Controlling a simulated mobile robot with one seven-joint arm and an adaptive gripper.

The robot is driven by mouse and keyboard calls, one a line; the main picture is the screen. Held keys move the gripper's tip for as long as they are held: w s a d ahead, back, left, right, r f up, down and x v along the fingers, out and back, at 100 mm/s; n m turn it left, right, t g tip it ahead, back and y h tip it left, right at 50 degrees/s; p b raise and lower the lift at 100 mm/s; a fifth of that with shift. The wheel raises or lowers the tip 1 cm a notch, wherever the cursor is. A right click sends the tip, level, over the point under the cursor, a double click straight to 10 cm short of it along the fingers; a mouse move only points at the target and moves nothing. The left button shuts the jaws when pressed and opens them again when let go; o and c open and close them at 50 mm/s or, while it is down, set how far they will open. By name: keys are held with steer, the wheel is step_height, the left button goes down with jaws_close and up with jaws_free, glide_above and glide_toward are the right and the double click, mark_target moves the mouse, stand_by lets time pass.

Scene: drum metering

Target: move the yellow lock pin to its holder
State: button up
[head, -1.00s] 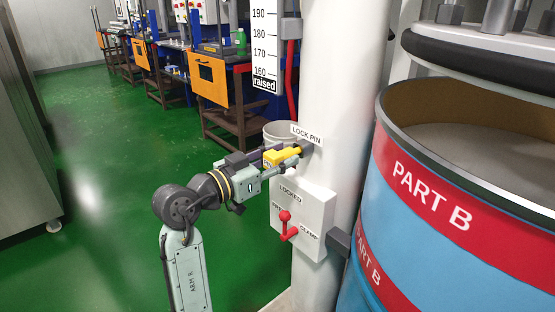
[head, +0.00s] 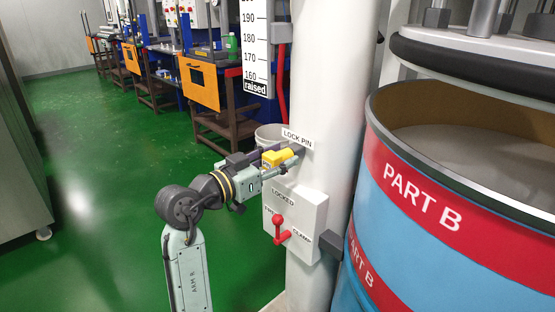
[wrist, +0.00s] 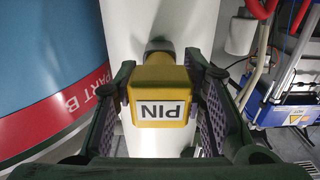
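The yellow lock pin (head: 276,157) sits at the white column under the LOCK PIN label (head: 297,138). In the wrist view the block of the lock pin (wrist: 163,100), marked PIN, fills the middle, and its far end meets a grey round collar (wrist: 160,47) on the column. My gripper (head: 278,160) reaches the pin from the left. In the wrist view my gripper (wrist: 163,112) has one finger pad on each side of the block, close against it, and looks shut on it. The pin's shaft is hidden. I cannot make out a separate holder.
Below is a white box (head: 309,216) with a red lever (head: 279,230). A blue and red PART B drum (head: 432,210) stands close on the right. The green floor at left is open.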

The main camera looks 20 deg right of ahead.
steer(key=o, duration=0.3)
steer(key=shift+o, duration=0.2)
steer(key=v, duration=1.2)
steer(key=shift+r, duration=0.1)
stand_by(0.4)
